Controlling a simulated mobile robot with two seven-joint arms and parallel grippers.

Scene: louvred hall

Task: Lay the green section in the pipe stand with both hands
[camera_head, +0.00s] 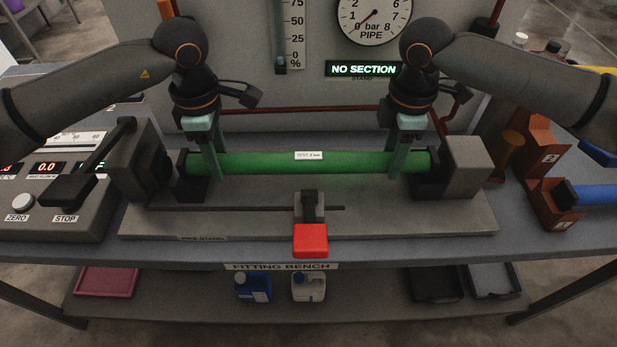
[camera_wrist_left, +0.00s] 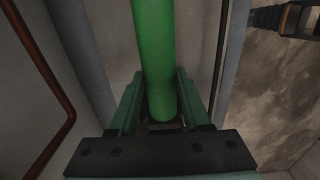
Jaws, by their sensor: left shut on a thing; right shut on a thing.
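The green section (camera_head: 270,162), with a white label at its middle, lies level across the pipe stand (camera_head: 230,224), between the left end block (camera_head: 137,165) and the right end block (camera_head: 470,166). My left gripper (camera_head: 212,165) is shut on it near its left end. My right gripper (camera_head: 402,163) is shut on it near its right end. In the left wrist view the green section (camera_wrist_left: 155,50) runs between the jaws of my left gripper (camera_wrist_left: 158,105). Dark supports show under both ends. I cannot tell whether the section touches them.
A red-handled lever (camera_head: 311,240) stands at the stand's front middle. A lit sign (camera_head: 363,69) reads NO SECTION, below a pressure dial (camera_head: 374,15). A control box (camera_head: 60,195) is at left. Orange holders (camera_head: 548,165) with a blue section (camera_head: 598,195) are at right.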

